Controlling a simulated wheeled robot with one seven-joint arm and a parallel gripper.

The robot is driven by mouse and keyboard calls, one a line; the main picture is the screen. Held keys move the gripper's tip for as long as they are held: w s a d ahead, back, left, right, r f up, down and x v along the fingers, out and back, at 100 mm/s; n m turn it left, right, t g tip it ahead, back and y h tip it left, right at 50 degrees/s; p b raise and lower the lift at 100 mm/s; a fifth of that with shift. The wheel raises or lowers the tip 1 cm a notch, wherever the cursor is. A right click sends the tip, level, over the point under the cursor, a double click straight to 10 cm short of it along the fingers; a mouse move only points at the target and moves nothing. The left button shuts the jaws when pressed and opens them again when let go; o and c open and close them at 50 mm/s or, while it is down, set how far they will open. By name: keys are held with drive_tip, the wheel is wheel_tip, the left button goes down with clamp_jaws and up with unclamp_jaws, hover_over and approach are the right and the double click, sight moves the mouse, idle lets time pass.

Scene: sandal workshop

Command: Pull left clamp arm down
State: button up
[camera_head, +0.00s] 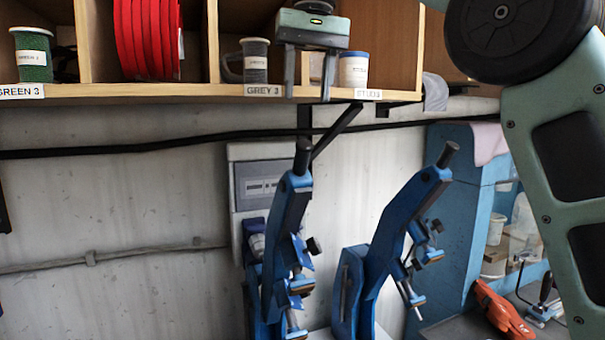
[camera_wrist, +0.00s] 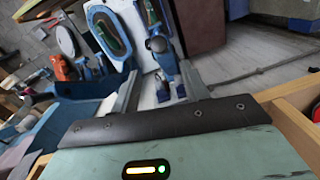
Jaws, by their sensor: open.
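The left clamp arm (camera_head: 286,215) is blue with a black handle (camera_head: 303,157) at its top. It stands raised, nearly upright. The right clamp arm (camera_head: 408,215) is also raised and leans to the right. My gripper (camera_head: 308,96) is open and empty, its two grey fingers pointing down above the left clamp's handle and apart from it. In the wrist view, a dark round knob and blue clamp arm (camera_wrist: 167,62) show beyond and between the fingers (camera_wrist: 160,78); this looks like the left clamp. The clamp bases are mostly cut off in the head view.
A wooden shelf (camera_head: 150,93) with spools and jars runs right behind my gripper, with a black bracket (camera_head: 340,130) below it. A grey wall box (camera_head: 262,180) is behind the left clamp. A blue cabinet (camera_head: 455,210) and an orange tool (camera_head: 502,310) are at right.

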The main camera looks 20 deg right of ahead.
sight(303, 171)
drive_tip(key=f, duration=0.8)
drive_tip(key=a+f, duration=0.1)
drive_tip(key=f, duration=0.3)
drive_tip(key=shift+f, duration=0.1)
clamp_jaws()
